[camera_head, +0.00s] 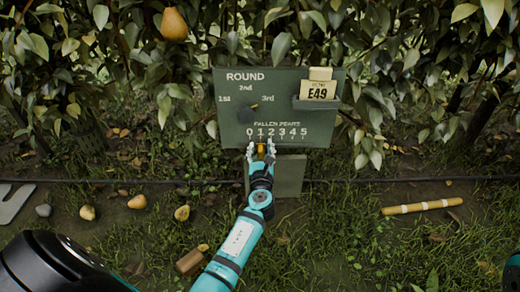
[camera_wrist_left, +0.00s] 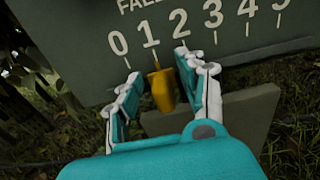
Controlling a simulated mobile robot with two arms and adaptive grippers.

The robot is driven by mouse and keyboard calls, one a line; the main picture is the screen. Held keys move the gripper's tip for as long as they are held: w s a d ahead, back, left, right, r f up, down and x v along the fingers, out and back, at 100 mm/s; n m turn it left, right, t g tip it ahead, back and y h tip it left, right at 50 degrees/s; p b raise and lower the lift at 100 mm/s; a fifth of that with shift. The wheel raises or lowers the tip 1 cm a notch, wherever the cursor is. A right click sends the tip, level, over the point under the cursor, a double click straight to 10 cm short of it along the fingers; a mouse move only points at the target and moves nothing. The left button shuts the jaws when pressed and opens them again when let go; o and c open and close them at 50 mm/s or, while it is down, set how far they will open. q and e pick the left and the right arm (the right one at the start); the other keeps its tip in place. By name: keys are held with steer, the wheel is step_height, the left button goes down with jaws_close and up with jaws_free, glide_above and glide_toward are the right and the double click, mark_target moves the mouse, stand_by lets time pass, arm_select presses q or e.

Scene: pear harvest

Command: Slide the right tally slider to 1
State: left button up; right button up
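The green tally board (camera_head: 228,90) stands in front of the hedge, with a "FALLEN PEARS" scale from 0 to 5 near its lower edge. A yellow-orange slider (camera_head: 261,148) sits at that edge; in the left wrist view the slider (camera_wrist_left: 162,90) is just below the tick of the 1. My left gripper (camera_head: 261,151) is open, with one finger on each side of the slider. In the left wrist view, the gripper (camera_wrist_left: 160,92) has a visible gap left of the slider, and its right finger is close to it; contact is unclear.
The board carries a dark round knob (camera_head: 246,114) and a holder (camera_head: 317,104) with an "E49" card (camera_head: 318,90). A pear (camera_head: 174,25) hangs upper left. Fallen pears (camera_head: 87,212), a grey stone (camera_head: 43,210) and a banded stick (camera_head: 422,206) lie on the ground.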

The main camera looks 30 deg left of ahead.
arm_select(q)
steer(key=shift+s+d, duration=0.1)
steer(key=v, duration=1.2)
